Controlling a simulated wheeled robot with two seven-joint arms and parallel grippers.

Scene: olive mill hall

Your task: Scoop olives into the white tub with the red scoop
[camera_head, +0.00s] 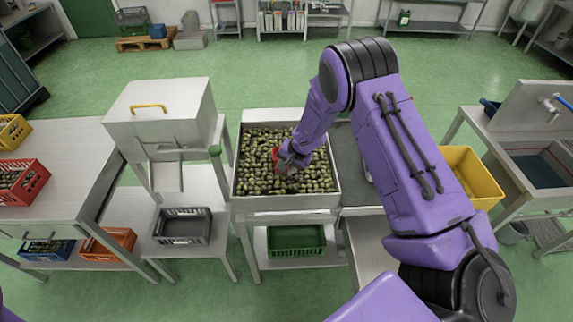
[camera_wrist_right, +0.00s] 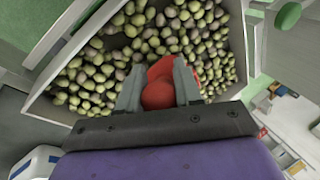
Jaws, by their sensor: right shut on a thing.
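The red scoop (camera_head: 279,164) is at the olives (camera_head: 262,180) in the steel bin (camera_head: 285,203). My right gripper (camera_head: 291,157) reaches over the bin from the right and is shut on the scoop's handle. In the right wrist view, the red scoop (camera_wrist_right: 158,93) sits between the two fingers of my right gripper (camera_wrist_right: 157,72), its far end among the olives (camera_wrist_right: 110,60). Whether olives are in the scoop is hidden. My left gripper is not in view.
A steel hopper with a yellow handle (camera_head: 150,107) stands left of the bin. A grey crate (camera_head: 183,226) and a green crate (camera_head: 296,239) sit low in front. A yellow crate (camera_head: 470,175) is at right. A white object with blue edging (camera_wrist_right: 36,161) shows in the wrist view.

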